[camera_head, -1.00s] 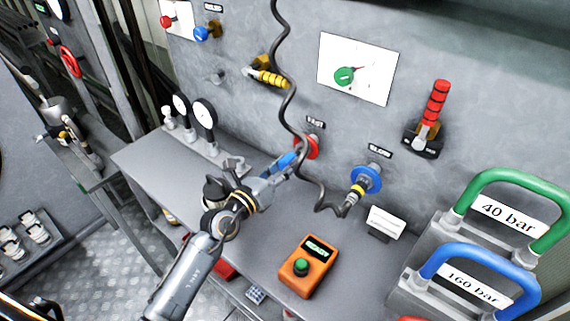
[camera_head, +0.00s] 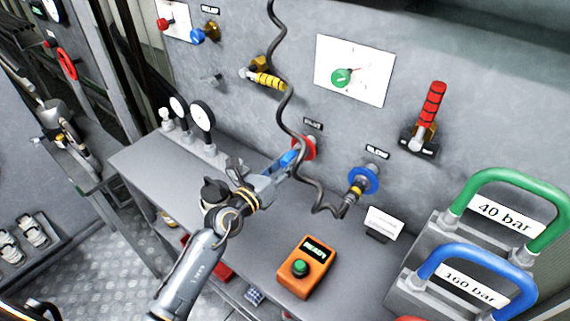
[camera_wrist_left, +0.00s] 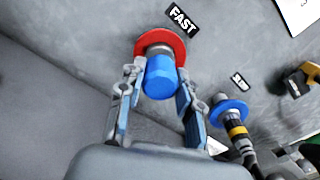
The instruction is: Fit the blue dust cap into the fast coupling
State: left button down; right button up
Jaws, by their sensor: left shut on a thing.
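The blue dust cap (camera_wrist_left: 160,80) is between the fingertips of my left gripper (camera_wrist_left: 157,84), which is shut on it; it also shows in the head view (camera_head: 289,158). The fast coupling, with a red ring (camera_wrist_left: 160,45) and a metal neck, is on the grey wall under the FAST label (camera_wrist_left: 183,18). The cap is lined up in front of the coupling, and in the left wrist view its far end appears to meet the metal neck. I cannot tell how deep it sits. In the head view my left gripper (camera_head: 284,168) reaches the red ring (camera_head: 305,148). My right gripper is not in view.
A blue-ringed coupling (camera_head: 363,181) with a black coiled hose (camera_head: 288,110) plugged in is to the right; the hose hangs close to my left gripper. An orange box (camera_head: 305,267), gauges (camera_head: 203,116) and a small white sign (camera_head: 384,220) stand on the grey bench.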

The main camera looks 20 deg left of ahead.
pick_arm(q)
jog(key=shift+w+d, duration=0.25)
jog(key=shift+w, duration=0.4)
jog(key=c, duration=0.8)
grip_release()
jog(key=shift+s, duration=0.1)
jog(key=v, duration=1.2)
jog(key=shift+a, duration=0.1)
